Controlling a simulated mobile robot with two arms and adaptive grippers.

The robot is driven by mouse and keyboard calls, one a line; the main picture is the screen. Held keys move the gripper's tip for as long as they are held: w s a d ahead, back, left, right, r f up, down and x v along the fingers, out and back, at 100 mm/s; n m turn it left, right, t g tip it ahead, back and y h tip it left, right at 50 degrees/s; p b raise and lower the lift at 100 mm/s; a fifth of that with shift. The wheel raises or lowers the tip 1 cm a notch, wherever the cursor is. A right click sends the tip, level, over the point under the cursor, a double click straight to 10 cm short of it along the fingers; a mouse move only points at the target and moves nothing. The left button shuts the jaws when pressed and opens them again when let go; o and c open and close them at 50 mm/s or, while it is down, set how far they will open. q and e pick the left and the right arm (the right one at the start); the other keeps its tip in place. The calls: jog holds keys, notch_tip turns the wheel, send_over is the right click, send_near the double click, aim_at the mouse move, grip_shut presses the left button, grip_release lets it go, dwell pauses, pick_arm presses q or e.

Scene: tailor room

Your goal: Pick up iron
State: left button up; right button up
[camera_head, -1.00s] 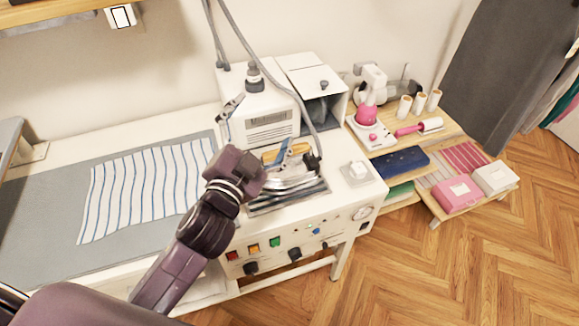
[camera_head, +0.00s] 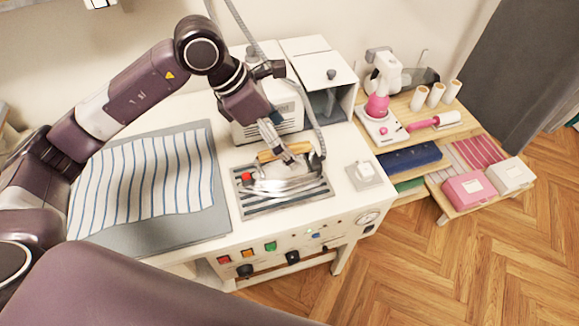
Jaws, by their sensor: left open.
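The iron (camera_head: 283,184) has a silver body and a wooden handle. The jaws are open. The fingers partly cover the handle, so I cannot tell whether they touch it. My right gripper is not in view.
A striped cloth (camera_head: 150,180) lies on the grey pad at left. The white steam unit (camera_head: 275,120) stands behind the iron, with a grey hose (camera_head: 313,120) beside my gripper. A side shelf (camera_head: 400,125) holds sewing things.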

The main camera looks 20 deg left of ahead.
pick_arm(q)
jog(key=y+b, duration=0.2)
jog(key=b, duration=0.3)
send_near(287, 167)
jog(key=shift+w+a+f, duration=0.1)
jog(key=shift+w+f, duration=0.1)
jog(key=shift+f, duration=0.9)
jog(key=x, duration=0.2)
jog(key=p+x, duration=0.1)
jog(key=x, duration=0.1)
jog(key=p+x, duration=0.1)
jog(key=x, duration=0.1)
jog(key=shift+s+d+f, duration=0.3)
jog(key=shift+d+f, duration=0.05)
jog(key=shift+f, duration=0.05)
jog(key=shift+w+d+f, duration=0.1)
jog(key=shift+w+f, duration=0.05)
jog(key=shift+f, duration=0.2)
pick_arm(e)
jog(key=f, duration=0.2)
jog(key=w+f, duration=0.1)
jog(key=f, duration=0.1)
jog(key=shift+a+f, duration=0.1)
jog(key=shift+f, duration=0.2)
pick_arm(q)
jog(key=shift+c, duration=0.3)
